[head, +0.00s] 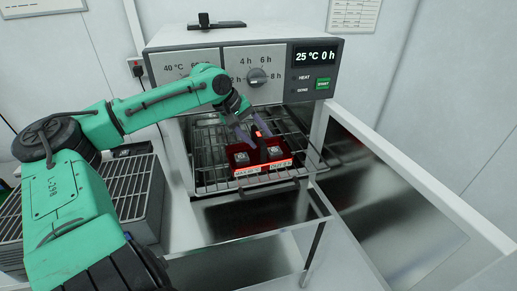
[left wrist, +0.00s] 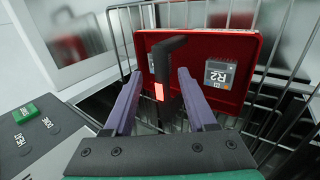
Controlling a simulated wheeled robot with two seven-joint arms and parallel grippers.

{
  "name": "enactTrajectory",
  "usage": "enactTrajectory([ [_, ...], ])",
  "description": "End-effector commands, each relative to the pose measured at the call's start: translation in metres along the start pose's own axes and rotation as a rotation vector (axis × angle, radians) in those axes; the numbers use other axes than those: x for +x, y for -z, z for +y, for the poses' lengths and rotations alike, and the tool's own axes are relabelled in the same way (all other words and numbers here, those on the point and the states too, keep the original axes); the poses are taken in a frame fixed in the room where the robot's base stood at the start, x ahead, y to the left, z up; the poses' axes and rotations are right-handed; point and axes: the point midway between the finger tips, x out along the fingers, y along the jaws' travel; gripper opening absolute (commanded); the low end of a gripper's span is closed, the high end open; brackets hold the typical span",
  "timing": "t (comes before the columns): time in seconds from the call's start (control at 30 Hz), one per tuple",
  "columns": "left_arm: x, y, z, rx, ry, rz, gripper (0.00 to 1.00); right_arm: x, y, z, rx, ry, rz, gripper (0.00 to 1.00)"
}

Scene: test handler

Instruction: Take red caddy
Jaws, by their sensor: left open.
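The red caddy (head: 251,158) sits on the wire rack (head: 208,179) inside the open oven. It also shows in the left wrist view (left wrist: 238,47), with a dark upright handle (left wrist: 171,66) that bears a lit red patch. Two small grey units sit in the caddy; the one marked R2 (left wrist: 219,76) shows clearly. My left gripper (head: 249,133) is above the caddy at the handle. In the left wrist view its purple fingers (left wrist: 156,92) are apart, one on each side of the handle, and not closed on it. My right gripper is not in view.
The oven's control panel (head: 256,70) reads 25 °C and 0 h, above the opening. The open oven door (head: 405,200) extends to the right. The rack has a front handle bar. A grey slatted unit (head: 135,185) stands left of the oven.

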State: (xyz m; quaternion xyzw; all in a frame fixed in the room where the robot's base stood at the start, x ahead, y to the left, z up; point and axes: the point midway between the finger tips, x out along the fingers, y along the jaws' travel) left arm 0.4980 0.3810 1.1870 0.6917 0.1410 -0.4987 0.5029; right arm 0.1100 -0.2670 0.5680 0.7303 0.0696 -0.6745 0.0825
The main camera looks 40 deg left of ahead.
Motion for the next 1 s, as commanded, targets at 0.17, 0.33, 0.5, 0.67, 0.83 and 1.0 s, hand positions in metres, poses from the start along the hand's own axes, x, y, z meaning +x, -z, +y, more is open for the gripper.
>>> enactTrajectory([
  [0.17,0.020,-0.001,-0.002,0.000,0.010,-0.002,0.57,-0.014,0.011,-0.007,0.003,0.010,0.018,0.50],
  [0.33,0.045,0.000,-0.004,0.001,0.007,-0.001,0.57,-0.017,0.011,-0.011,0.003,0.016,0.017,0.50],
  [0.5,0.052,0.000,-0.003,0.000,0.000,0.000,0.57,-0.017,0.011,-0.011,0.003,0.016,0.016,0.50],
  [0.67,0.051,0.000,-0.003,0.000,-0.001,0.000,0.46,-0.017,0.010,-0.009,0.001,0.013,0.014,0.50],
  [0.83,0.051,0.000,-0.003,0.000,-0.001,0.000,0.00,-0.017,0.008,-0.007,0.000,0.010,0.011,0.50],
  [1.0,0.051,0.000,-0.002,0.001,-0.002,0.001,0.00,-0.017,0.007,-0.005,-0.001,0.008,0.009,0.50],
])
